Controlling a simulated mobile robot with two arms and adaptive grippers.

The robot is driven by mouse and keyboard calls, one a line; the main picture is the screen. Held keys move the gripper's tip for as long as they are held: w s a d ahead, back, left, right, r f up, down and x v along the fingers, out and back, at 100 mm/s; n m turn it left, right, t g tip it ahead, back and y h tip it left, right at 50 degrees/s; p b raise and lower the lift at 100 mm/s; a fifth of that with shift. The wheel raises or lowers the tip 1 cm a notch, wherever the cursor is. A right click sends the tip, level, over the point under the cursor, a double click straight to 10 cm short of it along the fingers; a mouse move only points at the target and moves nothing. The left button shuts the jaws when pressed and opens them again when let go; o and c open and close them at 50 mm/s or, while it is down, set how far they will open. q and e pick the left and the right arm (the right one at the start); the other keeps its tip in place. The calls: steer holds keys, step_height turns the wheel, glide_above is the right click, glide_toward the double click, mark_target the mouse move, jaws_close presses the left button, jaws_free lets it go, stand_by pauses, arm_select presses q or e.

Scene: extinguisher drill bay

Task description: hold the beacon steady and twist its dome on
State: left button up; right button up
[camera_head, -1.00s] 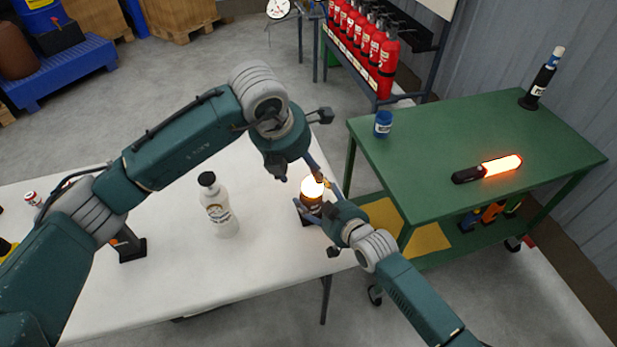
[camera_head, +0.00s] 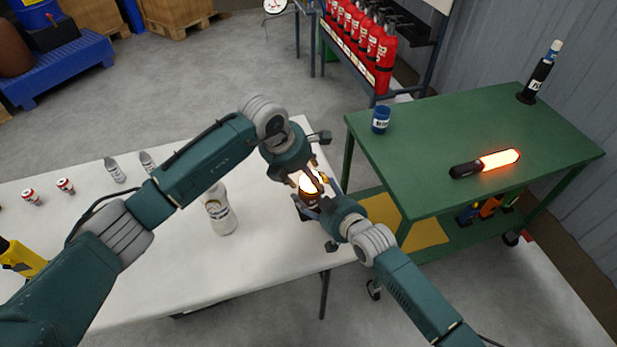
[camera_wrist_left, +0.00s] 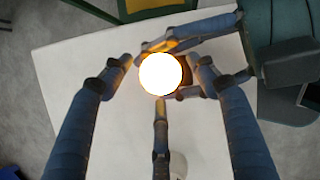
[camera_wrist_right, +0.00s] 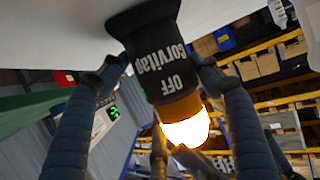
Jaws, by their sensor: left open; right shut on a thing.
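The beacon (camera_wrist_right: 157,62) has a dark body with white lettering, an orange collar and a glowing dome (camera_wrist_right: 188,128). It stands at the right end of the white table. My right gripper (camera_head: 322,207) is shut on the beacon's body from the right. My left gripper (camera_head: 312,178) is above the beacon, pointing down. In the left wrist view its open fingers spread around the glowing dome (camera_wrist_left: 160,74), with gaps at the sides. Glare hides the dome's surface. I cannot tell whether the dome is seated on the collar.
A white bottle (camera_head: 220,212) stands on the white table (camera_head: 270,250), left of the beacon. A green cart (camera_head: 440,190) on the right holds a blue jar (camera_head: 381,119) and a glowing baton (camera_head: 498,160).

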arm_select(q)
steer(key=shift+w+d+f, duration=0.1)
steer(key=shift+d+f, duration=0.05)
steer(key=shift+f, duration=0.35)
steer(key=c, duration=1.1)
arm_select(e)
steer(key=shift+a, duration=0.1)
arm_select(q)
steer(key=shift+d+r+n, duration=0.15)
steer(key=shift+d+n, duration=0.05)
steer(key=shift+n, duration=0.4)
arm_select(e)
steer(key=shift+s+a, duration=0.1)
steer(key=shift+a, duration=0.05)
arm_select(q)
steer(key=o, duration=1.1)
steer(key=shift+a, duration=0.15)
arm_select(e)
steer(key=shift+d, duration=0.2)
